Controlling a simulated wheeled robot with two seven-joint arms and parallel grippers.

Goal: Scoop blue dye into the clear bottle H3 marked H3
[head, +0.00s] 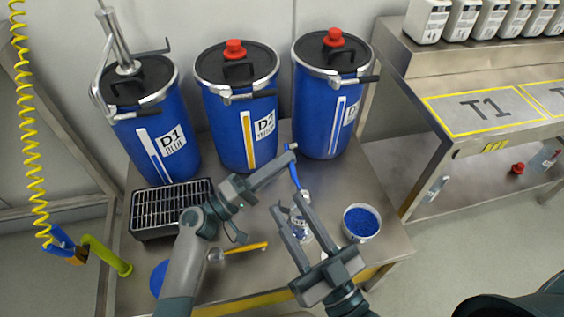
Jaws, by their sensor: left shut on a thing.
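My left gripper (291,153) is shut on a blue scoop (294,174), by the upper end of its handle. The scoop slants down to the mouth of a clear bottle (302,223); whether its tip is inside I cannot tell. The bottle stands on the steel table, its label not readable. My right gripper (289,205) is at the bottle, its two fingers spread with the bottle between or just behind them; whether they touch it I cannot tell. A round container of blue dye (361,221) stands to the right of the bottle.
Blue drums D1 (160,145), D2 (245,125) and a third drum (325,110) stand along the back. A black rack (150,208) is at left. A yellow-handled tool (245,248) lies in front. A bench marked T1 (485,107) stands at right.

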